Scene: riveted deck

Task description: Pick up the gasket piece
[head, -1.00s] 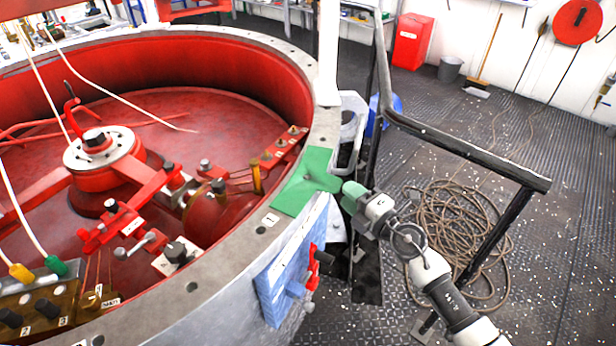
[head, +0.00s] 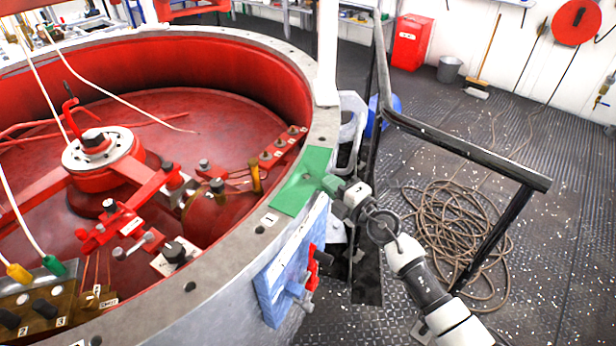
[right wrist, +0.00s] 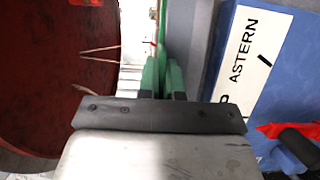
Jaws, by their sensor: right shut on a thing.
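The gasket piece (head: 303,182) is a flat green sheet on the grey rim of the large round red-lined housing, in the middle of the head view. My right gripper (head: 331,184), with green fingertips, reaches in from the lower right and is shut on the right edge of the gasket piece. The gasket still appears to lie on the rim. In the right wrist view my gripper's green fingers (right wrist: 163,75) stand close together, and I cannot tell the gasket apart from them. My left gripper is not in view.
The grey rim (head: 213,270) of the housing has bolt holes.

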